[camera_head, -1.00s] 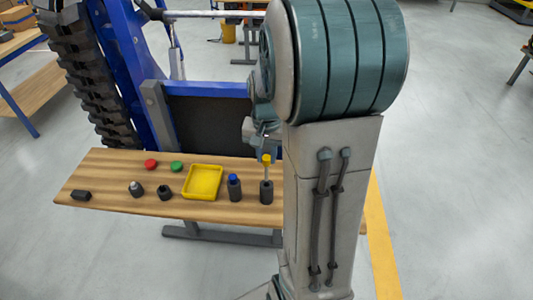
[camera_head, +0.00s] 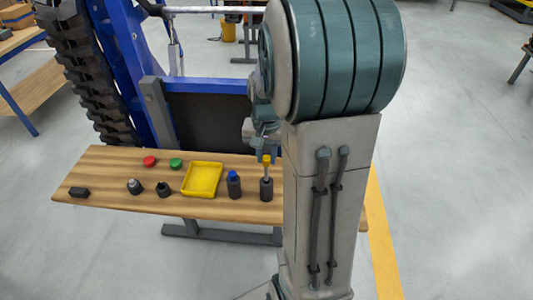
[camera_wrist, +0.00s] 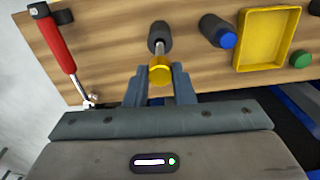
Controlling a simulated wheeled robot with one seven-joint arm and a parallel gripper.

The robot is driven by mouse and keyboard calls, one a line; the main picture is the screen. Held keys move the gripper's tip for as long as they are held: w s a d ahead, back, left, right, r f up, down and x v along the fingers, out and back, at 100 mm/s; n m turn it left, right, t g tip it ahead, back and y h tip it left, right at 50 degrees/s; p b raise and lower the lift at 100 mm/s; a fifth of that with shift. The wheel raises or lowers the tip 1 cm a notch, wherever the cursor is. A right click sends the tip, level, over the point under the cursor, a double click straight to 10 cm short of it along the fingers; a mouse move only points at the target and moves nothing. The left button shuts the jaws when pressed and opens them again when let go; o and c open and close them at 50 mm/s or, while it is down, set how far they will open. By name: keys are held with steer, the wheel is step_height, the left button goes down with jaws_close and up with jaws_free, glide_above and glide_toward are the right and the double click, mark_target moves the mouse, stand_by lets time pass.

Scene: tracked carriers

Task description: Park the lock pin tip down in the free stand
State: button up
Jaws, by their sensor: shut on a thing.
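The lock pin has a yellow head (camera_head: 266,159) and a thin metal shank, and stands upright with its tip down. A dark cylindrical stand (camera_head: 266,190) is directly beneath it on the wooden bench. In the wrist view the shank meets the top of this stand (camera_wrist: 156,31); how deep the tip sits I cannot tell. My gripper (camera_wrist: 160,80) is shut on the pin by its yellow head (camera_wrist: 160,70). In the head view my arm hides part of the gripper.
A blue-topped dark holder (camera_head: 234,186) stands just left, then a yellow tray (camera_head: 202,194). Further left are a dark collar (camera_head: 163,190) and a metal-topped piece (camera_head: 135,187). My arm blocks the bench's right end.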

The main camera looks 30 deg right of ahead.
mark_target(267, 180)
steer(key=shift+f+b, duration=2.8)
steer(key=shift+f, duration=0.95)
steer(key=o, duration=1)
steer(key=shift+o, duration=0.2)
step_height(267, 180, up, 14)
steer(key=shift+f+p, duration=0.1)
steer(key=shift+p, duration=0.2)
steer(key=s+a+f+n+t, duration=0.2)
steer(key=s+a+n, duration=0.5)
steer(key=s+a, duration=0.5)
steer(key=shift+f+t, duration=0.4)
steer(key=shift+f, duration=0.4)
